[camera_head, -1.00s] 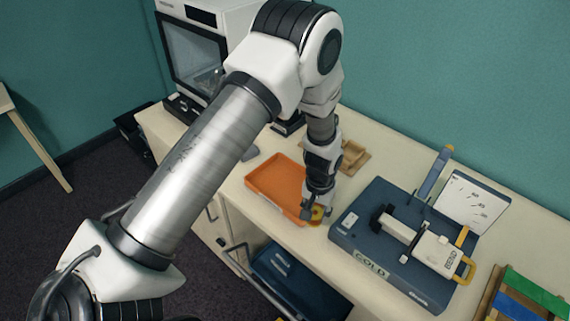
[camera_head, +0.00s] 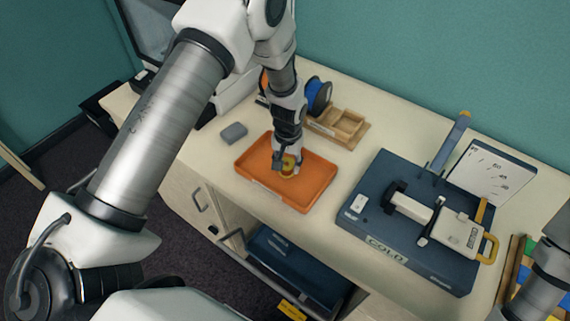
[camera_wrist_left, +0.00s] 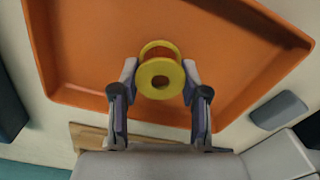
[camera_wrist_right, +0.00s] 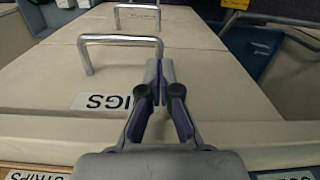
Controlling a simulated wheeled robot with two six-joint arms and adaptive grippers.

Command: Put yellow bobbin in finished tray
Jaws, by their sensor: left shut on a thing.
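The yellow bobbin (camera_head: 289,172) is between the fingertips of my left gripper (camera_head: 284,164), which is shut on it. It is over the inside of the orange tray (camera_head: 312,190); I cannot tell whether it touches the tray floor. In the left wrist view the bobbin (camera_wrist_left: 160,78) shows its round yellow flange and orange-brown core between the two fingers, with the orange tray (camera_wrist_left: 85,50) behind it. My right gripper (camera_wrist_right: 160,72) shows in the right wrist view with its fingers together and nothing between them, in front of pale drawer fronts.
A dark blue press (camera_head: 375,225) marked COLD stands right of the tray. A wooden holder (camera_head: 345,125) and blue spool (camera_head: 318,95) are behind the tray. A grey block (camera_head: 233,132) lies to its left. A blue drawer (camera_head: 290,270) is below the table edge.

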